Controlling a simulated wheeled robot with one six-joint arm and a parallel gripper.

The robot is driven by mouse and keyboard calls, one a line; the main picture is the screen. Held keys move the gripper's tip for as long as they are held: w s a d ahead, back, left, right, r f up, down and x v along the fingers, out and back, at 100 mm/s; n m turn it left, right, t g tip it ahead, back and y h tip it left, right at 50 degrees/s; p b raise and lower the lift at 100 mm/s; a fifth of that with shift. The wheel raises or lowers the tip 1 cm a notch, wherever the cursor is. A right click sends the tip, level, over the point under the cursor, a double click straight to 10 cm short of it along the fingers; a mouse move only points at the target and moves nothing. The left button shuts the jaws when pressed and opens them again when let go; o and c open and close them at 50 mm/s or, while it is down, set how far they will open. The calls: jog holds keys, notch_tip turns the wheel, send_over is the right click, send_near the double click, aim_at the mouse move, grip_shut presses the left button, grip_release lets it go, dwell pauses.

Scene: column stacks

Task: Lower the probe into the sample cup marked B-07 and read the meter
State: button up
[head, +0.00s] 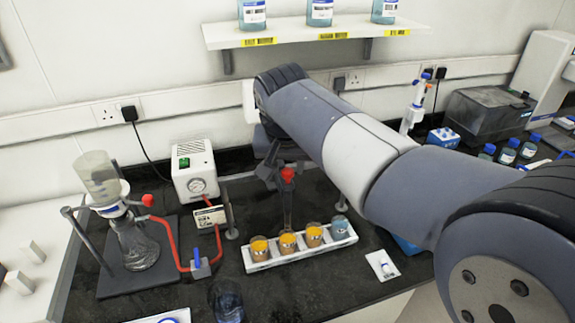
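A white rack (304,256) on the dark bench holds a row of small cups. Three hold orange liquid: the left one (259,249), the second (288,242) and the third (314,235). The right-end cup (339,229) looks blue. I cannot read their markings. A dark upright rod with a red top (287,175), possibly the probe, stands over or behind the second cup; I cannot tell whether its tip is inside. My gripper (268,172) is dark, small and partly hidden behind the rod, above the rack. I cannot tell whether it holds the rod.
A white box with a dial (197,186) stands left of the rack, with a small labelled panel (209,217) before it. Red tubing runs to a glass filter flask (138,245). A shelf (310,34) hangs above.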

jog(key=shift+o, duration=1)
jog(key=shift+f, duration=0.15)
jog(key=v, duration=1)
jog(key=shift+r+b, duration=0.35)
jog(key=shift+r, duration=0.05)
jog(key=shift+s, duration=0.1)
jog(key=x, duration=1.2)
jog(key=shift+s+f, duration=0.2)
jog(key=shift+s, duration=0.05)
jog(key=shift+f+b, duration=0.45)
jog(key=shift+b, duration=0.05)
jog(key=shift+r, duration=0.15)
